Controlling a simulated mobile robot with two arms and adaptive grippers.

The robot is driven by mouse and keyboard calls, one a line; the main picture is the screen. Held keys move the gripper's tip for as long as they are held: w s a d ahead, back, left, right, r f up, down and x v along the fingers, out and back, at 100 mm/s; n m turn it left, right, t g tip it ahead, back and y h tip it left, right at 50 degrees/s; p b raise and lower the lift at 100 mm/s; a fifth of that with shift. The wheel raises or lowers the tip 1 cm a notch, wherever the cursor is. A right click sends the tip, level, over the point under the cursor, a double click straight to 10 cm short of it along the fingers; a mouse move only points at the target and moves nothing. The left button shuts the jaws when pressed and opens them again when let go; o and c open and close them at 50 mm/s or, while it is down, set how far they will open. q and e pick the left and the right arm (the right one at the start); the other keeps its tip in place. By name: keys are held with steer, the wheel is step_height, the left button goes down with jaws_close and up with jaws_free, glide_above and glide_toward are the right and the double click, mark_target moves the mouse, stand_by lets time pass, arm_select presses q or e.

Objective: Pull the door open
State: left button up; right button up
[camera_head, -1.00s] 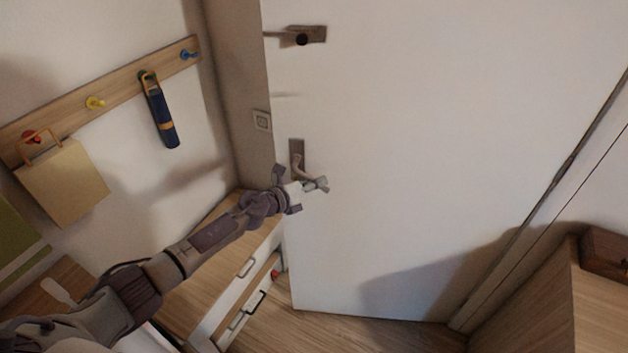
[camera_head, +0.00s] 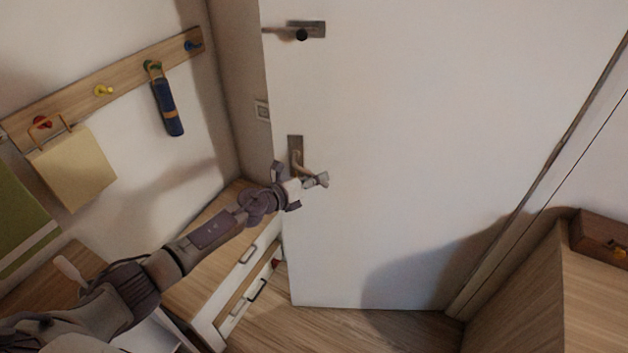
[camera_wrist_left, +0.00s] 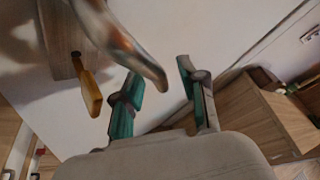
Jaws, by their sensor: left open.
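The white door (camera_head: 400,150) fills the middle of the head view. Its left edge stands beside the wall and a light switch. The metal lever handle (camera_head: 297,155) sits on a plate low on the door's left side. In the left wrist view the handle (camera_wrist_left: 125,45) looms large at upper left, with a yellow key (camera_wrist_left: 88,92) in the plate beneath it. My left gripper (camera_head: 305,183) is at the handle; in the wrist view its fingers (camera_wrist_left: 162,92) are apart, with the lever's end reaching near the gap. Whether they touch the lever I cannot tell. My right gripper is not in view.
An upper latch (camera_head: 305,30) is on the door. A drawer bench (camera_head: 215,245) stands close left of the door. A wooden cabinet (camera_head: 530,300) with a brown box (camera_head: 600,238) is at the right. A hook rail (camera_head: 100,90) holds a bag and an umbrella. Bare floor shows below the door.

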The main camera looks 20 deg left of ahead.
arm_select(q)
steer(key=v, duration=1.2)
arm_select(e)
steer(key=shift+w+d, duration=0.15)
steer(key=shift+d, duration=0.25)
arm_select(q)
steer(key=shift+a, duration=0.1)
